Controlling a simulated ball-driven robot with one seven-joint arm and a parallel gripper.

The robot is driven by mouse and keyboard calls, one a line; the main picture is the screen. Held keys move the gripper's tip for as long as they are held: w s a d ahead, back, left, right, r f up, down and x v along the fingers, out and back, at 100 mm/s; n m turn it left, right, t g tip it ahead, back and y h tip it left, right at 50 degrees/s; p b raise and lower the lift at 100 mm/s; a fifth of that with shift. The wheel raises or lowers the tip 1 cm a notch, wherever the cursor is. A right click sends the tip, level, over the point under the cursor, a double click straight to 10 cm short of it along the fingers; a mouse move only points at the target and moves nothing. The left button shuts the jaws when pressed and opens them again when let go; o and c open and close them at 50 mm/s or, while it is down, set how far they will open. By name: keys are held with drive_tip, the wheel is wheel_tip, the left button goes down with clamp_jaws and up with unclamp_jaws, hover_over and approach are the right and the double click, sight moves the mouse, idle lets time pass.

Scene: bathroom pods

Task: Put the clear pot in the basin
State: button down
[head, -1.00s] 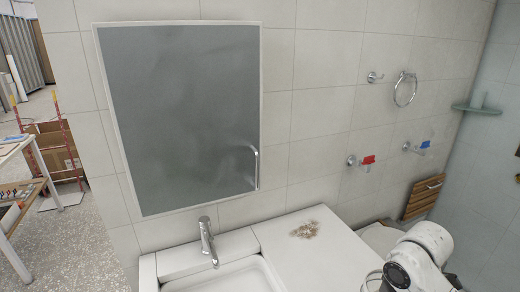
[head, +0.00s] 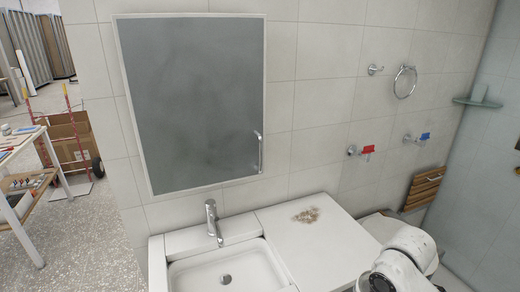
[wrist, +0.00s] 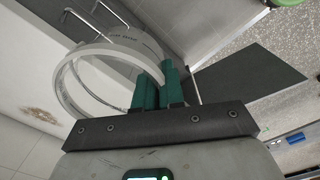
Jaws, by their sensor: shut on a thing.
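The clear pot (wrist: 64,88) is in the wrist view, a see-through round vessel with a pale ring-shaped rim and small dark print on its wall. My gripper (wrist: 158,88) has green fingers shut on the pot's wall at the rim, and the pot hangs off to the left of the fingers. The head view shows neither the pot nor the gripper. The white basin (head: 190,274) is at the bottom of the head view, empty with a dark drain, and cut off by the lower edge.
A chrome tap (head: 213,222) stands behind the basin. The white counter (head: 330,247) to its right is bare except for a brown stain (head: 306,215). A mirror cabinet (head: 195,105) hangs above. Red (head: 367,150) and blue (head: 424,136) valve handles stick out from the wall.

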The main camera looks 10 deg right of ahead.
drive_tip(key=s+a+f+m+b, duration=0.2)
drive_tip(key=a+f+m, duration=0.4)
drive_tip(key=f+m, duration=0.1)
drive_tip(key=s+a+f+m+b, duration=0.2)
drive_tip(key=a+f+m, duration=0.3)
drive_tip(key=f, duration=0.5)
drive_tip(key=shift+s+a+m, duration=0.25)
drive_tip(key=shift+a+m, duration=0.1)
drive_tip(key=shift+m, duration=0.65)
